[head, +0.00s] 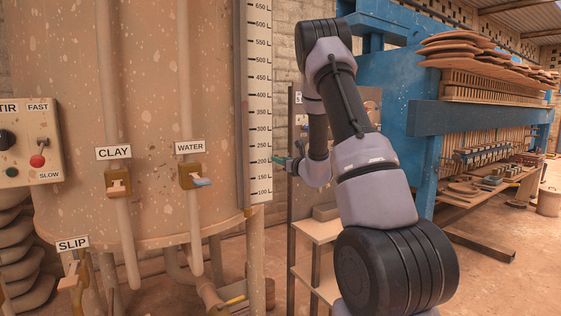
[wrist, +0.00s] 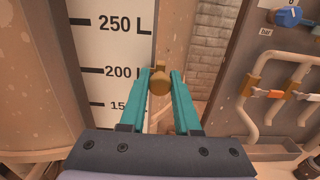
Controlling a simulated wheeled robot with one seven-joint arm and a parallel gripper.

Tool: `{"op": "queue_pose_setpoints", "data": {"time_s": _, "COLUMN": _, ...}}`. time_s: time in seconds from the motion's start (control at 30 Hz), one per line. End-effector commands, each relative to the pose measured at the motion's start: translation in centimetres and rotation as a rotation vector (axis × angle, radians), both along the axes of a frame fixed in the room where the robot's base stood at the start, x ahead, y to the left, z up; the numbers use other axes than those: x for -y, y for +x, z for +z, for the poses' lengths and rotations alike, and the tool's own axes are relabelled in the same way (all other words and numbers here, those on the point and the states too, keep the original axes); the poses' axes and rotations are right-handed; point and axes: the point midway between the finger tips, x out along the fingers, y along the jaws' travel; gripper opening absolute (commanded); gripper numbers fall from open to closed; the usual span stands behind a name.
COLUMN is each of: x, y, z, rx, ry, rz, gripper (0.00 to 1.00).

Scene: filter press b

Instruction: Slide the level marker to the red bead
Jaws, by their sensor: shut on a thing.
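The level marker shows in the wrist view as a brass-yellow knob (wrist: 159,84) with a small tab on top. It sits at the right edge of the white level scale (wrist: 108,50), near the 200 L line. My gripper (wrist: 160,78) has its two teal fingers shut on the knob from both sides. In the head view my gripper (head: 281,160) is beside the lower part of the scale (head: 259,100), around the 150 to 200 marks; the marker itself is too small to tell there.
The tank (head: 150,60) stands left of the scale, with a CLAY valve (head: 117,184) and a WATER valve (head: 190,178). A panel with pipes and valve handles (wrist: 260,90) is close on the right. A blue press (head: 390,75) stands behind my arm.

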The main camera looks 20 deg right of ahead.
Motion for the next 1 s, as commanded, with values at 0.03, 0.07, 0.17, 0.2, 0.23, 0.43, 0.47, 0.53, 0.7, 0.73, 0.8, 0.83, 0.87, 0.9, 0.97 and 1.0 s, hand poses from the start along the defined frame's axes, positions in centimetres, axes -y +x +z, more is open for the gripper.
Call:
{"op": "queue_pose_setpoints", "data": {"time_s": 0.03, "x": 0.0, "y": 0.0, "z": 0.0, "rx": 0.000, "ry": 0.000, "rz": -0.001, "gripper": 0.00}}
{"op": "queue_pose_setpoints", "data": {"time_s": 0.07, "x": 0.0, "y": 0.0, "z": 0.0, "rx": 0.000, "ry": 0.000, "rz": -0.001, "gripper": 0.00}}
{"op": "queue_pose_setpoints", "data": {"time_s": 0.17, "x": 0.0, "y": 0.0, "z": 0.0, "rx": 0.000, "ry": 0.000, "rz": -0.001, "gripper": 0.00}}
{"op": "queue_pose_setpoints", "data": {"time_s": 0.2, "x": 0.0, "y": 0.0, "z": 0.0, "rx": 0.000, "ry": 0.000, "rz": -0.001, "gripper": 0.00}}
{"op": "queue_pose_setpoints", "data": {"time_s": 0.23, "x": 0.0, "y": 0.0, "z": 0.0, "rx": 0.000, "ry": 0.000, "rz": -0.001, "gripper": 0.00}}
{"op": "queue_pose_setpoints", "data": {"time_s": 0.43, "x": 0.1, "y": 0.0, "z": 0.8, "rx": 0.002, "ry": 0.000, "rz": -0.001, "gripper": 0.00}}
{"op": "queue_pose_setpoints", "data": {"time_s": 0.47, "x": 0.1, "y": 0.0, "z": 1.1, "rx": 0.003, "ry": 0.000, "rz": -0.001, "gripper": 0.00}}
{"op": "queue_pose_setpoints", "data": {"time_s": 0.53, "x": 0.1, "y": 0.0, "z": 2.2, "rx": 0.004, "ry": -0.001, "rz": -0.001, "gripper": 0.00}}
{"op": "queue_pose_setpoints", "data": {"time_s": 0.7, "x": 0.0, "y": 0.0, "z": 6.4, "rx": 0.007, "ry": -0.002, "rz": -0.001, "gripper": 0.00}}
{"op": "queue_pose_setpoints", "data": {"time_s": 0.73, "x": 0.0, "y": 0.0, "z": 7.3, "rx": 0.009, "ry": -0.002, "rz": -0.001, "gripper": 0.00}}
{"op": "queue_pose_setpoints", "data": {"time_s": 0.8, "x": 0.0, "y": 0.0, "z": 9.3, "rx": 0.008, "ry": -0.001, "rz": -0.001, "gripper": 0.00}}
{"op": "queue_pose_setpoints", "data": {"time_s": 0.83, "x": 0.1, "y": -0.1, "z": 10.1, "rx": 0.009, "ry": -0.002, "rz": -0.001, "gripper": 0.00}}
{"op": "queue_pose_setpoints", "data": {"time_s": 0.87, "x": 0.1, "y": -0.1, "z": 11.0, "rx": 0.008, "ry": -0.001, "rz": -0.001, "gripper": 0.00}}
{"op": "queue_pose_setpoints", "data": {"time_s": 0.9, "x": 0.1, "y": -0.1, "z": 12.1, "rx": 0.008, "ry": -0.001, "rz": -0.001, "gripper": 0.00}}
{"op": "queue_pose_setpoints", "data": {"time_s": 0.97, "x": 0.1, "y": -0.1, "z": 13.6, "rx": 0.008, "ry": 0.000, "rz": -0.001, "gripper": 0.00}}
{"op": "queue_pose_setpoints", "data": {"time_s": 1.0, "x": 0.1, "y": -0.1, "z": 14.6, "rx": 0.007, "ry": -0.002, "rz": -0.001, "gripper": 0.00}}
